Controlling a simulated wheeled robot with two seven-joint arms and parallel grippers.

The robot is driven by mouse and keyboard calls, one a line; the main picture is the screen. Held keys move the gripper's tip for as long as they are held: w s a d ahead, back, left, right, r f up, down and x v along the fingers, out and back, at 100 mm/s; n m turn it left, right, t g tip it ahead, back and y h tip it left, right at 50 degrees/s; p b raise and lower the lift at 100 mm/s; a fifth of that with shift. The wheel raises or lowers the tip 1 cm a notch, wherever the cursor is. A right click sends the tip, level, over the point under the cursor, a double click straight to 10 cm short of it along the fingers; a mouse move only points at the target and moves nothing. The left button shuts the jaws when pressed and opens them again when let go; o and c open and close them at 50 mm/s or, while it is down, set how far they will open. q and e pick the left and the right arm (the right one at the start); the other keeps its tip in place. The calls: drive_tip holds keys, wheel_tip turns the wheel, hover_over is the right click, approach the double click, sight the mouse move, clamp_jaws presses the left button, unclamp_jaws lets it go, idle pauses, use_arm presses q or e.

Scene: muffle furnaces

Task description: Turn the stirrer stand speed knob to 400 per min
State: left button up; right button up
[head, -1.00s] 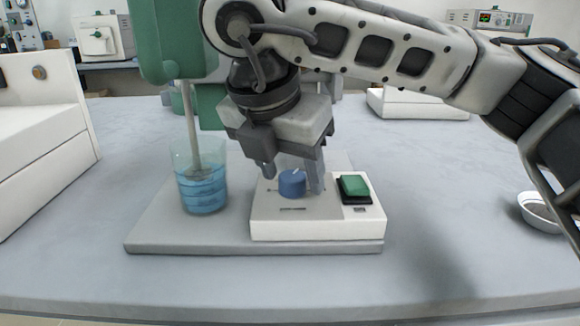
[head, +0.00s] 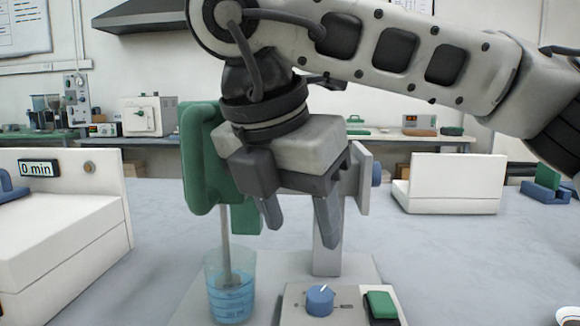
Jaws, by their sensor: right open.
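The stirrer stand has a white control box (head: 345,312) at the bottom of the head view. Its blue speed knob (head: 320,300) carries a white pointer mark that leans up and to the right; the scale marks are too small to read. A green rocker switch (head: 380,306) sits right of the knob. The green stirrer head (head: 203,160) drives a shaft into a beaker of blue liquid (head: 231,297). My right gripper (head: 300,230) is open and empty, above the knob and clear of it, with its fingers pointing down. My left gripper is not in view.
A white device with a "0 min" display (head: 38,168) stands at left. Another white device (head: 450,184) is at back right, beside a blue and green block (head: 546,185). A white dish (head: 569,314) lies at the lower right. The bench right of the control box is mostly clear.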

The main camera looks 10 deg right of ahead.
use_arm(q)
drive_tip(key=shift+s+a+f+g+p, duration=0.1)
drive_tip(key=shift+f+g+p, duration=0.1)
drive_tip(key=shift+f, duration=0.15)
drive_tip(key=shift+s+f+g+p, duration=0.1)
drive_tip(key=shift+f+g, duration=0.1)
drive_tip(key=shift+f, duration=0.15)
use_arm(e)
drive_tip(key=v, duration=0.3)
drive_tip(key=shift+r, duration=0.2)
